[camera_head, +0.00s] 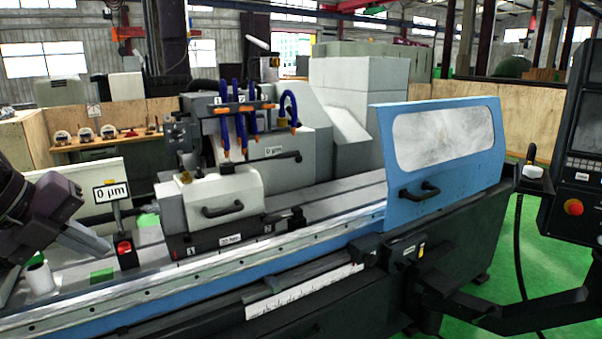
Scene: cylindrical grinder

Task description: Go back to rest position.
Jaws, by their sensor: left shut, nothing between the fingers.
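My left gripper (92,242) comes in from the left edge, dark with grey fingers, shut and empty. It hangs over the left end of the cylindrical grinder's bed (170,291), left of a small black stand with a red button (124,248). A white cylinder (40,277) stands on the bed below and left of the fingers, apart from them. A green patch (102,276) lies just under the fingertips. My right gripper is not in view.
A blue sliding door with a window (440,150) stands open at the right of the grinder. A control panel (575,150) hangs at the far right. The white headstock cover (223,194) and blue coolant hoses (240,115) stand in the middle. Green floor shows at right.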

